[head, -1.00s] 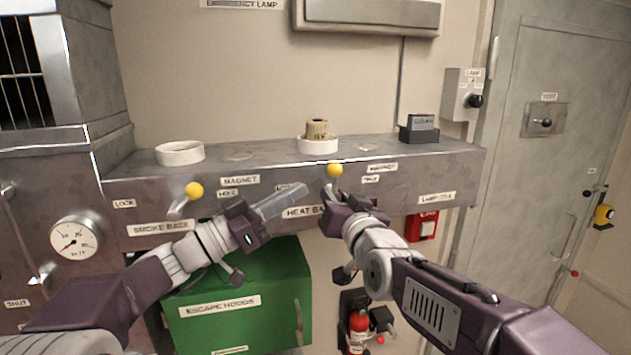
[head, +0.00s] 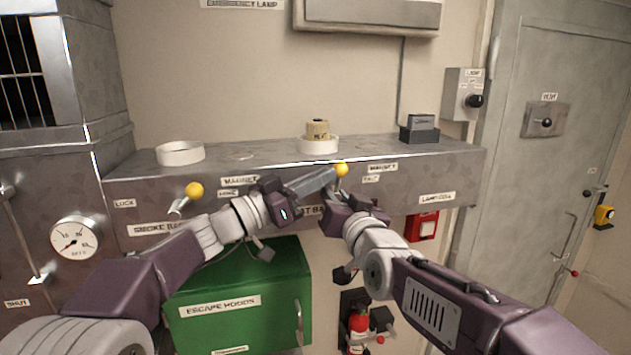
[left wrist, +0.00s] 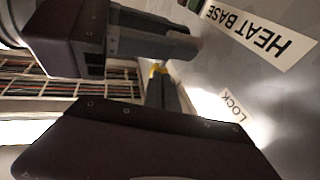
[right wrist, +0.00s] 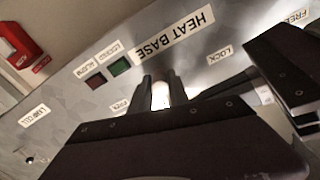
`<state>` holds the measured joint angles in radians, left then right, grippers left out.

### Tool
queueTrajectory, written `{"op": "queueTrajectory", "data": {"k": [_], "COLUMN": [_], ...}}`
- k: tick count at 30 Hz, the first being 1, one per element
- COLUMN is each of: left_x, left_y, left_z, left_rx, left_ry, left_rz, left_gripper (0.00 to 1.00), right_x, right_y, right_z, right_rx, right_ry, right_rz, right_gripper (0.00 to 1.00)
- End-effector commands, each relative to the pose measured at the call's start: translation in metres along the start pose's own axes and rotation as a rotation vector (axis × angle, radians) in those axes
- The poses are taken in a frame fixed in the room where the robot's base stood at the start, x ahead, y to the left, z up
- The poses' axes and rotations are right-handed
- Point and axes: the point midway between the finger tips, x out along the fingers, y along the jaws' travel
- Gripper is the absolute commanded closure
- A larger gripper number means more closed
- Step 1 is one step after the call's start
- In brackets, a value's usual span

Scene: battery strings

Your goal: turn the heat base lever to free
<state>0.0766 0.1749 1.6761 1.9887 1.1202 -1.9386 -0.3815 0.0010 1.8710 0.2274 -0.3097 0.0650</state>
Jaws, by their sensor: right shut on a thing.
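The heat base lever's yellow knob (head: 341,170) stands at the front of the shelf, just left of the small label (head: 371,179) under the right magnet label. My right gripper (head: 335,193) is shut on the lever below the knob; the right wrist view shows the pale lever (right wrist: 161,95) between its fingers. My left gripper (head: 325,177) is shut and empty, its fingers reaching right, close to the knob; I cannot tell if they touch. The left wrist view shows a lock label (left wrist: 234,106). The right wrist view shows a free label (right wrist: 120,105) on the lever's other side.
The smoke base lever knob (head: 194,190) is to the left. A white ring (head: 180,153), a tan detector (head: 318,130) in a ring and a dark block (head: 420,128) sit on the shelf. A green escape hoods box (head: 240,300) is below. A red box (head: 422,226) is right.

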Motion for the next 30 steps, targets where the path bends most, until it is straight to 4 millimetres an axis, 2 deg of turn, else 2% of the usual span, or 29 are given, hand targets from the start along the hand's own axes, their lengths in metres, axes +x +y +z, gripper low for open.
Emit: {"op": "queueTrajectory", "data": {"k": [4, 5, 6, 7, 17, 25, 30], "left_x": [0.000, 0.000, 0.000, 0.000, 0.000, 0.000, 0.000], "left_y": [0.000, 0.000, 0.000, 0.000, 0.000, 0.000, 0.000], "left_z": [-0.001, -0.001, -0.001, -0.001, 0.000, 0.000, 0.000], "left_rx": [-0.001, -0.001, -0.002, -0.001, -0.001, -0.001, -0.001], "left_ry": [0.002, 0.002, 0.002, 0.002, 0.002, 0.001, 0.001], "left_rz": [-0.001, -0.001, -0.001, -0.001, -0.001, -0.001, -0.001], "left_gripper": [1.00, 1.00, 1.00, 1.00, 1.00, 1.00, 1.00], "right_x": [0.000, 0.000, 0.000, 0.000, -0.004, -0.055, -0.074], "right_y": [-0.002, -0.002, -0.002, -0.002, -0.001, -0.002, -0.001], "right_z": [-0.002, -0.002, -0.002, -0.002, -0.001, -0.002, -0.001], "right_rx": [-0.003, -0.003, -0.003, -0.003, -0.002, -0.002, -0.003], "right_ry": [0.004, 0.004, 0.003, 0.003, 0.000, 0.004, 0.001], "right_rz": [-0.004, -0.004, -0.004, -0.003, -0.002, -0.003, -0.003], "right_gripper": [1.00, 0.73, 0.62, 0.57, 0.57, 0.57, 0.57]}}
